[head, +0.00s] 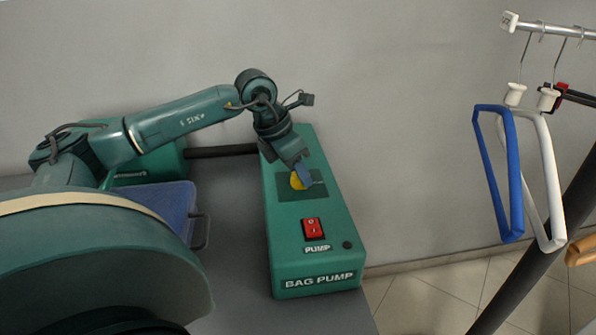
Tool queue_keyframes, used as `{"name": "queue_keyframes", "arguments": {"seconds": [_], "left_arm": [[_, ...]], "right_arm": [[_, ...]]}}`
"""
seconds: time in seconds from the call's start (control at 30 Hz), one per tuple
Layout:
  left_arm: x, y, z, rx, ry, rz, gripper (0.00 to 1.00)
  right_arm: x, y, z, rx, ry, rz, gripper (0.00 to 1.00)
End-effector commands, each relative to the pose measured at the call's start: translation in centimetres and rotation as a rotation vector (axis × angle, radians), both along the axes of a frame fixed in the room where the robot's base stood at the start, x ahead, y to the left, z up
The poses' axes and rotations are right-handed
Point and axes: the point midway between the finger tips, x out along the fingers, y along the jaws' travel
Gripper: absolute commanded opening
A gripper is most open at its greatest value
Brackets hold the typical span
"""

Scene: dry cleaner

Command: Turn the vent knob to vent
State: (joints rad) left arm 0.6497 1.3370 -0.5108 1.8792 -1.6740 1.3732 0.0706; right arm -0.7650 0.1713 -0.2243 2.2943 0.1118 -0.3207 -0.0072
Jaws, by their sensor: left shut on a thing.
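The green bag pump (316,262) stands on the grey table, its labelled front toward me. The yellow vent knob (296,182) shows on a dark panel on its top, partly covered by my left gripper (302,178). My left gripper comes down from the back left and is shut on the knob. The knob's pointer and most of its markings are hidden by the gripper, so its setting cannot be read. My right gripper is not in view.
A red switch (313,228) labelled PUMP sits in front of the knob. A blue bin (178,205) stands left of the pump, and a dark hose (222,151) runs behind. Blue (513,190) and white (551,200) hangers hang from a rail (556,31) at right.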

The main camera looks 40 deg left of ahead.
Motion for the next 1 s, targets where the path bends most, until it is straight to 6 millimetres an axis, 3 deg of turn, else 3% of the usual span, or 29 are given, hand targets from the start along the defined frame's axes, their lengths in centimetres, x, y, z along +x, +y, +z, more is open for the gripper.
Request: {"name": "queue_keyframes", "arguments": {"seconds": [0.4,1.0], "left_arm": [[-0.12,-0.16,-0.06,-0.001,0.002,0.239,0.14],[-0.12,-0.14,-0.03,-0.002,0.004,0.297,0.14]], "right_arm": [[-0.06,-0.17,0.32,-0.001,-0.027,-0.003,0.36],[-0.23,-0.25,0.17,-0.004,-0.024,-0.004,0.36]]}}
